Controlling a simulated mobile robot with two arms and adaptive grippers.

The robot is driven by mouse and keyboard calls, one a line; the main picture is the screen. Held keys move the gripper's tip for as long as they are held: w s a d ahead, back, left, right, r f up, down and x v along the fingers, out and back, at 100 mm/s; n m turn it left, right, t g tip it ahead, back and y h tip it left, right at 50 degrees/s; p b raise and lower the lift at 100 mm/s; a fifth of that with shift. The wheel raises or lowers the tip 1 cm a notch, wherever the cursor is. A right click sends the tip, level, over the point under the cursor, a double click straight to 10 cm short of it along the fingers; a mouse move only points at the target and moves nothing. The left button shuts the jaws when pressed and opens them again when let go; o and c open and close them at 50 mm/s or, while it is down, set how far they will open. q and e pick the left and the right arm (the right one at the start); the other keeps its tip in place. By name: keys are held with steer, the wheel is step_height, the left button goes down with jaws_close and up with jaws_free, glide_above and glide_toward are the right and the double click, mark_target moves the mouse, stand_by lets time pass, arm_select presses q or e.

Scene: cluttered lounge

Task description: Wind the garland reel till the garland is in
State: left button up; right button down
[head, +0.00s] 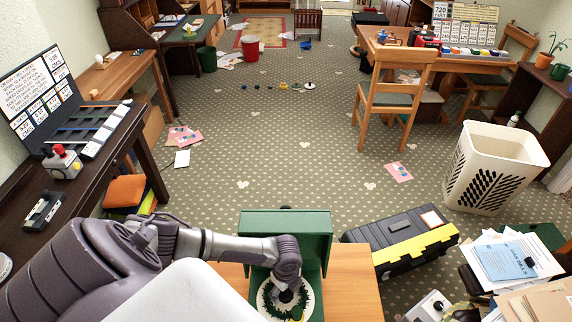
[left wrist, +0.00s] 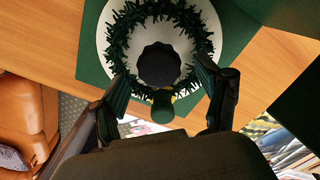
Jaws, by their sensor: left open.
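The garland reel has a white disc (left wrist: 92,45), which also shows in the head view (head: 262,297), with a dark round hub (left wrist: 158,66) at its middle. The dark green garland (left wrist: 118,38) forms a ring on the disc around the hub. A green knob (left wrist: 162,106) stands near the disc's edge. My left gripper (left wrist: 162,82) is open, its fingers on either side of the knob with gaps visible. In the head view my left gripper (head: 287,294) is over the reel and covers part of it. My right gripper is not in view.
A green box (head: 285,222) stands upright behind the reel on a wooden table (head: 352,285). A black and yellow toolbox (head: 400,240) is close to the right, with a white laundry basket (head: 495,165) beyond. Papers (head: 515,258) are piled at far right. Open carpet lies ahead.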

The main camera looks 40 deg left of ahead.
mark_target(286, 292)
arm_select(q)
steer(key=shift+r, duration=2.35)
steer(key=shift+d, duration=0.1)
